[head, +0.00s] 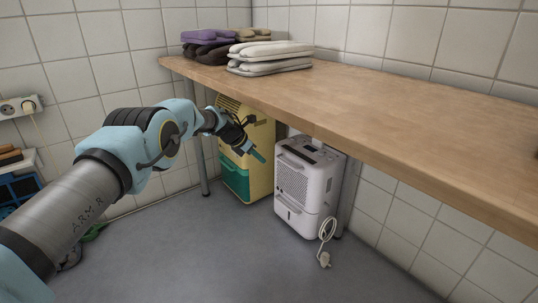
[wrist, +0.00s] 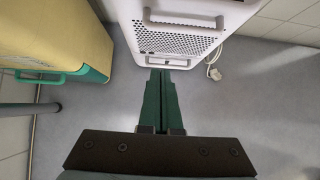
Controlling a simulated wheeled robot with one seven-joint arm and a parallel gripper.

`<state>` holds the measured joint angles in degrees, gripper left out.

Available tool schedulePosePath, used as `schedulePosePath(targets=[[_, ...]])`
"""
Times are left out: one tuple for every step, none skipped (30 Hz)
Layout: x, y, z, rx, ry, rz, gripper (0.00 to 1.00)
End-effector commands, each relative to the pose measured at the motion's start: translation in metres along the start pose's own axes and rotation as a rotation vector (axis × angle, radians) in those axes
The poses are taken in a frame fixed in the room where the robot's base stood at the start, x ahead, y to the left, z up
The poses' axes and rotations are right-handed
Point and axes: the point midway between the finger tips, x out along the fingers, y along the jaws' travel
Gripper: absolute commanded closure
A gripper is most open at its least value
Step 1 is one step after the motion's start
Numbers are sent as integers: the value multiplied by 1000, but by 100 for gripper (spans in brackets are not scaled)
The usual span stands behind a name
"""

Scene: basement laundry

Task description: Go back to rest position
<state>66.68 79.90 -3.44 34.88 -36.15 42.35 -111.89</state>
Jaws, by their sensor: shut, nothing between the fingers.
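My gripper (head: 259,155) reaches out under the wooden counter, in front of the yellow and green dehumidifier and to the left of the white one. In the wrist view my gripper (wrist: 161,78) shows its two green fingers closed together, with nothing between them. The fingertips point at the lower part of the white dehumidifier (wrist: 185,43); whether they touch it I cannot tell. My arm stretches from the lower left of the head view.
The white dehumidifier (head: 308,190) stands on the floor with its cord and plug (head: 325,258) at the front. The yellow and green dehumidifier (head: 234,175) is beside it. The counter (head: 400,105) overhangs both and bears folded towels (head: 270,57). The grey floor (head: 220,265) in front is clear.

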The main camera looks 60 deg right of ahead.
Motion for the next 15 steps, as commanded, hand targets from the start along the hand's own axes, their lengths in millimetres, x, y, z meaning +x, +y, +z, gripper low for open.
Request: schedulePosePath(targets=[[-3, 2, -2, -1, 1, -1, 100], [-4, 3, -4, 0, 1, -1, 100], [-4, 4, -5, 0, 1, -1, 100], [-5, 4, -6, 0, 1, -1, 100], [-5, 5, -6, 0, 1, -1, 100], [-5, 5, -7, 1, 1, -1, 100], [-5, 5, -7, 1, 1, -1, 100], [-5, 5, -7, 1, 1, -1, 100], [-5, 5, -7, 1, 1, -1, 100], [-5, 5, -7, 1, 1, -1, 100], [-5, 5, -7, 1, 1, -1, 100], [-5, 5, -7, 2, 1, -1, 100], [-6, 6, -8, 3, 2, 0, 100], [-8, 8, -9, 5, 3, 2, 100], [-12, 12, -11, 13, 8, 7, 100]])
